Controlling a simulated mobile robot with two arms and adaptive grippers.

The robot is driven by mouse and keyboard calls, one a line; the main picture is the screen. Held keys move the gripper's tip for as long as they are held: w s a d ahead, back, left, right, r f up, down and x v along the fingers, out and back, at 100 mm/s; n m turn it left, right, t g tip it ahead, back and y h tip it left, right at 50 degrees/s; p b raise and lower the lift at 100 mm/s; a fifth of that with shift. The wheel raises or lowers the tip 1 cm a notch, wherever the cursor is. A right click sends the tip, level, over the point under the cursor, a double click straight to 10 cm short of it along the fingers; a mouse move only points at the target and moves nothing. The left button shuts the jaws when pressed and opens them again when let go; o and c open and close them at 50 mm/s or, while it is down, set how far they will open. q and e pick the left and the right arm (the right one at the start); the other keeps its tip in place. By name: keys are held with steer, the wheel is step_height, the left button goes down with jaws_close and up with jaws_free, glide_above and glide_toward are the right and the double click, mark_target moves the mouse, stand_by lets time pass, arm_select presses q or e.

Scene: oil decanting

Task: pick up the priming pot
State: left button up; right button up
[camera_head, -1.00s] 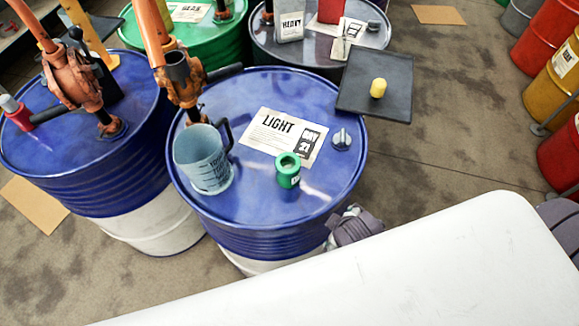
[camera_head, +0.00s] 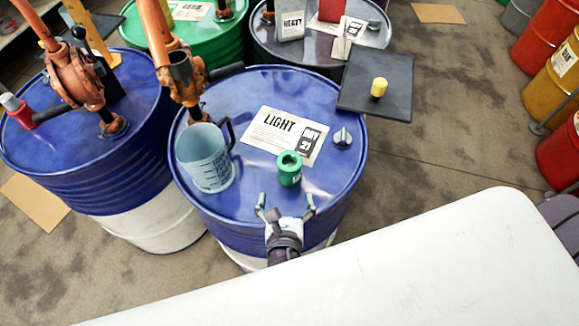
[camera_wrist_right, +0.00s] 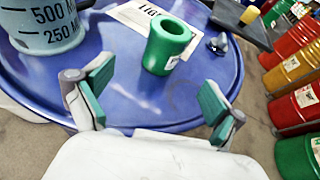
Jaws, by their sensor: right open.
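The priming pot appears to be the small green cylinder with an open top (camera_head: 289,168), upright on the blue drum (camera_head: 235,100) marked LIGHT. It also shows in the right wrist view (camera_wrist_right: 167,47), ahead of the fingers and above the gap between them. My right gripper (camera_head: 286,203) is open and empty at the drum's near edge, a short way in front of the pot and not touching it. In the right wrist view its green-padded fingers (camera_wrist_right: 155,92) are spread wide. My left gripper is not in view.
A grey-blue measuring jug (camera_head: 205,157) stands left of the pot, under an orange pump (camera_head: 182,75). A label card (camera_head: 284,135) and a grey cap (camera_head: 343,138) lie behind the pot. A dark tray (camera_head: 350,95) with a yellow piece (camera_head: 379,87) sits behind right.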

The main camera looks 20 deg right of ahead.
mark_target(289, 178)
steer(key=x, duration=0.6)
steer(key=shift+w+d+f+p, duration=0.15)
steer(key=shift+w+p, duration=0.1)
steer(key=shift+p, duration=0.15)
steer(key=x, duration=0.2)
steer(key=p+x, duration=0.1)
steer(key=x, duration=0.1)
steer(key=shift+d+f, duration=0.1)
steer(key=shift+d, duration=0.15)
steer(key=shift+w+d+f, duration=0.15)
steer(key=shift+w+f, duration=0.15)
steer(key=shift+w, duration=0.1)
steer(key=shift+s, duration=0.1)
steer(key=shift+c, duration=0.9)
steer(key=shift+r, duration=0.1)
steer(key=c, duration=1.4)
